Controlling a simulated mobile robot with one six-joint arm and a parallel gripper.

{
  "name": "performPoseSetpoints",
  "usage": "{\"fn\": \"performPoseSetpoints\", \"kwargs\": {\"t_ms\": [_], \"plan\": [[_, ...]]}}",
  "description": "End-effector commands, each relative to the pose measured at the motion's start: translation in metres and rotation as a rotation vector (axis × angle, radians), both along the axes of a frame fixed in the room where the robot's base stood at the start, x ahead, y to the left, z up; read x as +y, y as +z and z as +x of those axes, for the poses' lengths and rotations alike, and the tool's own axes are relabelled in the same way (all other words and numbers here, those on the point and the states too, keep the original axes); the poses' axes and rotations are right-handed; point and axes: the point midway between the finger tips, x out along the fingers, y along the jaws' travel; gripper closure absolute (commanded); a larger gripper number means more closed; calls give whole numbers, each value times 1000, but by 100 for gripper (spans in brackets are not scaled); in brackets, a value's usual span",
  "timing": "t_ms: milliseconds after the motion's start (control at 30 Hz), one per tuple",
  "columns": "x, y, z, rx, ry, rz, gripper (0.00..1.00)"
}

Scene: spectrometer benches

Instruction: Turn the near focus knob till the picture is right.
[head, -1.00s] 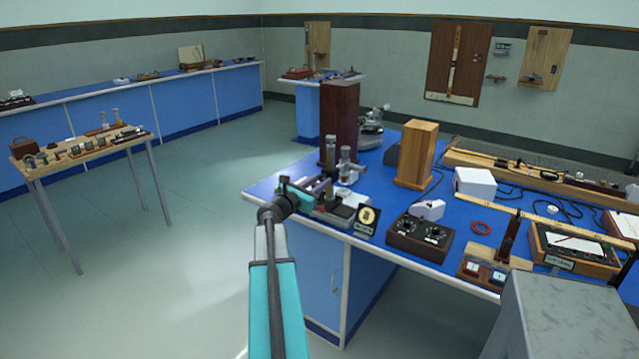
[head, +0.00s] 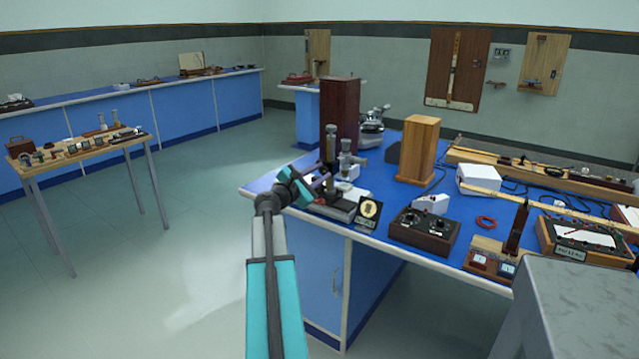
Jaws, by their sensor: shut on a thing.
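The instrument with two upright tubes (head: 331,148) stands at the left front corner of the blue bench (head: 285,182), on a pale base (head: 340,211). My gripper (head: 319,186) is at its left side, low by the tubes, shut on what appears to be the near focus knob. The knob itself is hidden by the jaws and too small to make out. A small dark panel with a round pale picture (head: 369,210) stands just right of the base; its fine detail and sharpness cannot be told.
A dark wooden box (head: 341,105) and a lighter wooden box (head: 418,150) stand behind. A dark control box with knobs (head: 423,230) is to the right. A grey block (head: 580,300) fills the lower right.

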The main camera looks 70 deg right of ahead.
Motion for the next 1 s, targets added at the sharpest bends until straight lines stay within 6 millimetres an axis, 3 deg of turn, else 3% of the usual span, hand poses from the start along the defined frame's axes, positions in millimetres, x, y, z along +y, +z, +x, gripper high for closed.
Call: {"fn": "performPoseSetpoints", "kwargs": {"t_ms": [700, 1000], "plan": [[-1, -6, -1, -577, -1, -152, 96], [0, -3, -1, -745, -1, -196, 96]]}}
